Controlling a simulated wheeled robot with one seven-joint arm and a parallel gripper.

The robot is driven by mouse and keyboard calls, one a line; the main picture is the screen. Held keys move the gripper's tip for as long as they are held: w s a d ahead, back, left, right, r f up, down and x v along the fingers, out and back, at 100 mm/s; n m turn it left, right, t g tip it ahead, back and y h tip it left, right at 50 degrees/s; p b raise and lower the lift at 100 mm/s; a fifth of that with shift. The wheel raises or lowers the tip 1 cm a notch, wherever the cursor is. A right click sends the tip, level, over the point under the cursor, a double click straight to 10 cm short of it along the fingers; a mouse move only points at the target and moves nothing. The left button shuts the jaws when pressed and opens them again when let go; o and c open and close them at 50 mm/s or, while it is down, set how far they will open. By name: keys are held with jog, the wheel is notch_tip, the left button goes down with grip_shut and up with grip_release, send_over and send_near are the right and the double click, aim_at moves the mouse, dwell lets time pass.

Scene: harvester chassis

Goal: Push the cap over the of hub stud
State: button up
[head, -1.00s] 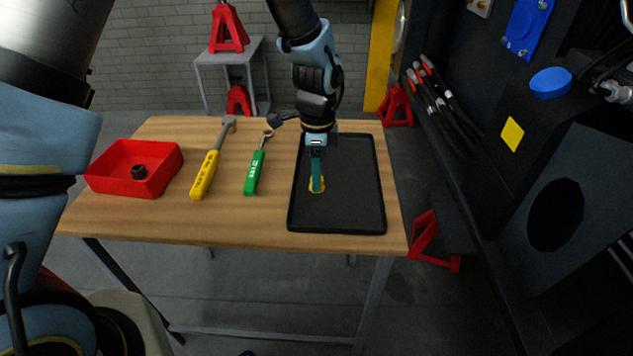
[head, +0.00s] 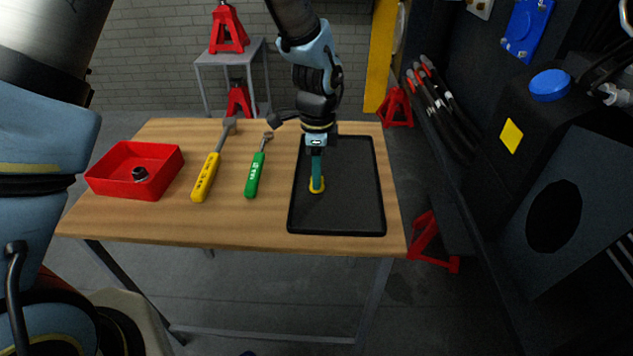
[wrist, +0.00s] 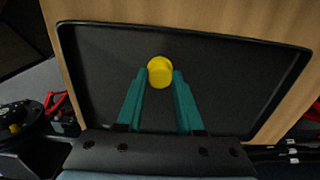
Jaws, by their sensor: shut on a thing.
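The yellow cap (head: 317,188) is on the black tray (head: 360,222), left of the tray's middle in the head view. My gripper (head: 317,182) points down over the tray, shut on the cap. In the wrist view the two teal fingertips (wrist: 161,74) touch or nearly touch the sides of the round cap (wrist: 160,72). The cap is at or just above the tray floor; I cannot tell if it is lifted. I cannot make out a hub stud in either view.
Left of the tray on the wooden table (head: 240,225) are a green-handled tool (head: 255,175), a yellow-handled tool (head: 206,178) and a red bin (head: 110,173) with a dark nut-like part (head: 139,174). The dark machine (head: 560,200) stands right, with red jack stands (head: 396,106) near it.

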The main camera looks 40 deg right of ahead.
jog(key=shift+r+p, duration=1.95)
jog(key=shift+r, duration=0.8)
